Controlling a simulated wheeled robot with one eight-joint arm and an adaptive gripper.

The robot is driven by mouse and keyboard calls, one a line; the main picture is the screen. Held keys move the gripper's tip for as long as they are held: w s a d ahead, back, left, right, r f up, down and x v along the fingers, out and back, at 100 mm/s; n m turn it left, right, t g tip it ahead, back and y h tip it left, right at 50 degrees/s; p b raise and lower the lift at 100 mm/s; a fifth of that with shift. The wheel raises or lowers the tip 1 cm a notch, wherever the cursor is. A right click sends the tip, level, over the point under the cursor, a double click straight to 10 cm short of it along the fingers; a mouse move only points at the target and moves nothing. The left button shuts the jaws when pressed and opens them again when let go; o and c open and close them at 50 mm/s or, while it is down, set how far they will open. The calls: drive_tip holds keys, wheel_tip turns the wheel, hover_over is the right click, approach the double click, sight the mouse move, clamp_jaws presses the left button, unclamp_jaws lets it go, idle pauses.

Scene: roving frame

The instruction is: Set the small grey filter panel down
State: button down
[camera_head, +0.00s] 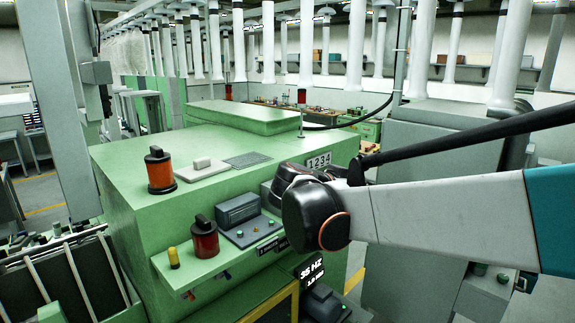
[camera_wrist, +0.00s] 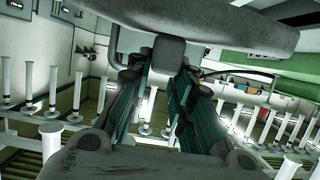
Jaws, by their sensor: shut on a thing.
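The grey filter panel shows in the wrist view as a broad slab (camera_wrist: 215,32) with rounded edges across the top. A squarish grey block (camera_wrist: 168,55) on its near side sits at the fingertips. My gripper (camera_wrist: 160,80) is shut on it, teal-lined fingers on either side. In the head view my gripper (camera_head: 284,180) is over the right part of the green machine (camera_head: 130,195), beside the number plate. My dark wrist hides most of the gripper there, and I cannot make out the panel clearly. The gap below the panel cannot be judged.
On the machine top stand an orange black-capped jar (camera_head: 160,172), a pale plate with a handle (camera_head: 203,169) and a dark flat grille patch (camera_head: 247,159). A dark red jar (camera_head: 204,238) and a grey control box (camera_head: 238,209) stand on the lower ledge. The back left top is clear.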

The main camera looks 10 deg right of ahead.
drive_tip(key=a+f+n+t+y+b, duration=0.2)
drive_tip(key=a+f+b, duration=0.1)
drive_tip(key=f+b, duration=1)
drive_tip(key=a+f+n+t+y+b, duration=0.1)
drive_tip(key=a+f+n+y+b, duration=0.2)
drive_tip(key=f+b, duration=1.1)
drive_tip(key=w+a+f+n+t+y+b, duration=0.1)
drive_tip(key=a+f+b, duration=0.3)
drive_tip(key=f+b, duration=0.9)
wheel_tip(320, 180, down, 19)
drive_tip(key=shift+f+n+t+y+b, duration=0.2)
drive_tip(key=shift+n+t+y+b, duration=0.1)
drive_tip(key=shift+n+t+y, duration=0.55)
